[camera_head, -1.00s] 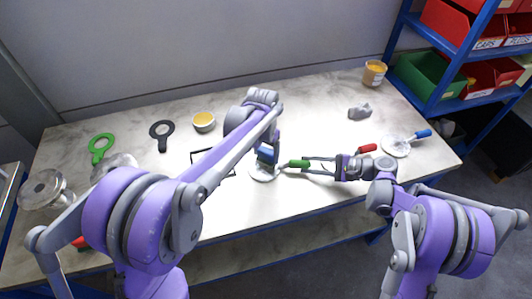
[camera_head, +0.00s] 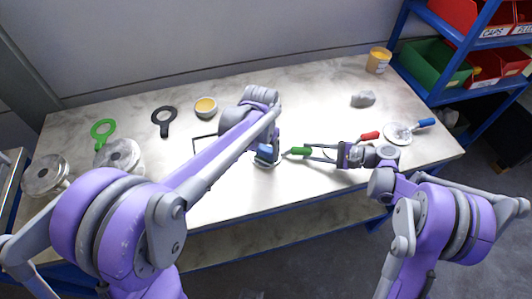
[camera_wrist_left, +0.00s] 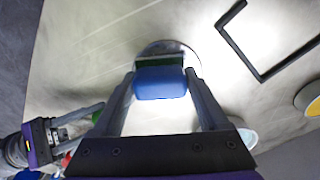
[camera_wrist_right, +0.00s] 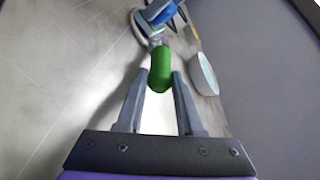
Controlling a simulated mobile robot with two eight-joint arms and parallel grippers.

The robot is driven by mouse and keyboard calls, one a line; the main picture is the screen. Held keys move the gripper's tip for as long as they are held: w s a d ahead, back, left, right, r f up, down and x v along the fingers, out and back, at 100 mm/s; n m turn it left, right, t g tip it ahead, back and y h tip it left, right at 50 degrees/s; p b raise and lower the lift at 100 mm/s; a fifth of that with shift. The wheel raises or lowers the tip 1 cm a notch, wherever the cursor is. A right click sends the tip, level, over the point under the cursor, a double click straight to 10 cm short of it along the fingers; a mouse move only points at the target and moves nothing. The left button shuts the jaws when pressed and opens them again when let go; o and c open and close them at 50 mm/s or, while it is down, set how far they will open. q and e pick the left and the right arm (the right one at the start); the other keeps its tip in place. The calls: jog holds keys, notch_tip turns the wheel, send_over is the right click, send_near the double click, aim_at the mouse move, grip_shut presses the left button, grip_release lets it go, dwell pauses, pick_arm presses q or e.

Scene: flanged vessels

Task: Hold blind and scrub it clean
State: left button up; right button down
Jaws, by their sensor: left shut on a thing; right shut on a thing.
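My left gripper (camera_wrist_left: 158,95) is shut on a blue scrubber block (camera_wrist_left: 160,83) with a green underside. The block is over the pale round blind (camera_wrist_left: 172,47), at its face; contact is hard to tell. The block also shows in the head view (camera_head: 264,150). My right gripper (camera_wrist_right: 158,85) is shut on the blind's green handle (camera_wrist_right: 160,66), seen in the head view too (camera_head: 300,152). The blind's disc (camera_head: 264,163) is low over the table, partly covered by the block and my left gripper.
A black outlined frame (camera_head: 194,149) lies left of the blind. Behind are a yellow-filled bowl (camera_head: 206,107) and a black spanner-like tool (camera_head: 163,121). Flanged vessels (camera_head: 45,174) stand at left.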

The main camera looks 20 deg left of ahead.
pick_arm(q)
jog(key=shift+w+a, duration=0.2)
jog(key=shift+w, duration=0.7)
jog(key=shift+w+a, duration=0.25)
jog(key=shift+w, duration=0.6)
jog(key=shift+w+a, duration=0.2)
jog(key=shift+w, duration=0.7)
jog(key=shift+s+d, duration=0.3)
jog(key=shift+s, duration=0.9)
jog(key=shift+s+d, duration=0.25)
jog(key=shift+s, duration=0.95)
jog(key=shift+s+d, duration=0.3)
jog(key=shift+s, duration=0.9)
notch_tip(320, 180, up, 8)
